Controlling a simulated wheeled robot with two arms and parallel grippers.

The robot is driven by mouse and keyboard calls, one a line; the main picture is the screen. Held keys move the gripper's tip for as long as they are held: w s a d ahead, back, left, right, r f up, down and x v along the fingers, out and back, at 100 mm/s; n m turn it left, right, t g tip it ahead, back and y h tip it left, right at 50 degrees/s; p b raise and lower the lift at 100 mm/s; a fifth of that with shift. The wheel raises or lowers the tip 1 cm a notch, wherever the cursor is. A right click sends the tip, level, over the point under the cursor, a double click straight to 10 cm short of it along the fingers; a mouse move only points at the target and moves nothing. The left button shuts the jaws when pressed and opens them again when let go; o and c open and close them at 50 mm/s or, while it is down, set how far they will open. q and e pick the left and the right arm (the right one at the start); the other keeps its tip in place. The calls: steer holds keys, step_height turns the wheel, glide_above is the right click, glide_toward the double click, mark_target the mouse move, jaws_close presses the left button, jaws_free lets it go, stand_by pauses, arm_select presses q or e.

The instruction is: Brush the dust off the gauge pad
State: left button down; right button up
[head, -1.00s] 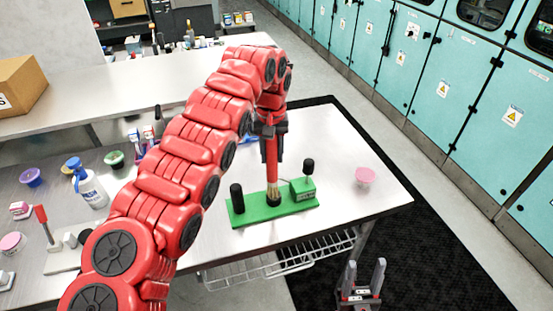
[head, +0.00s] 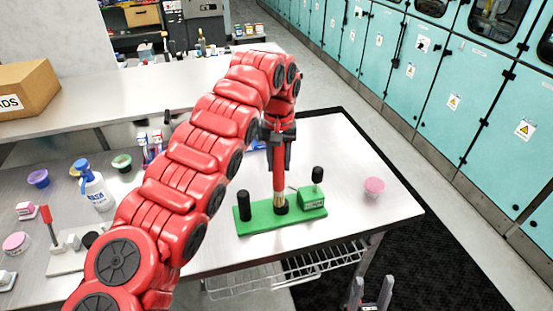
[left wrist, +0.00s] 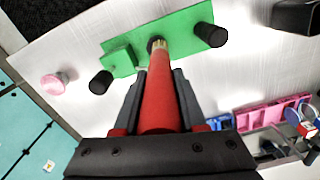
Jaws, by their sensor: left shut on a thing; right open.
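A green base (head: 262,224) lies on the table with two black posts (head: 244,205) and a green block (head: 311,200). The dark round gauge pad (head: 281,209) sits on it between the left post and the block. My left gripper (head: 279,160) is shut on the red handle of a brush (head: 279,182). The brush is nearly upright, its pale bristles at the pad and covering part of it. In the left wrist view the brush (left wrist: 159,100) runs to the pad (left wrist: 154,42) on the green base (left wrist: 180,38). Dust cannot be made out. My right gripper (head: 370,293) is open and empty.
A blue-capped bottle (head: 95,190), several small tubs and a white stand with a red handle (head: 51,225) are at left. A wire rack (head: 310,268) hangs below the table edge. Bare table surrounds the base.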

arm_select(q)
steer(key=shift+w+d+r+p, duration=0.15)
steer(key=shift+d+p, duration=0.25)
steer(key=shift+p, duration=0.4)
steer(key=shift+w+d+r+p, duration=0.1)
steer(key=shift+d+p, duration=0.3)
steer(key=shift+p, duration=0.4)
steer(key=shift+d+f+p, duration=0.2)
steer(key=shift+d+p, duration=0.05)
steer(key=shift+p, duration=0.2)
step_height(320, 180, up, 7)
steer(key=p, duration=0.4)
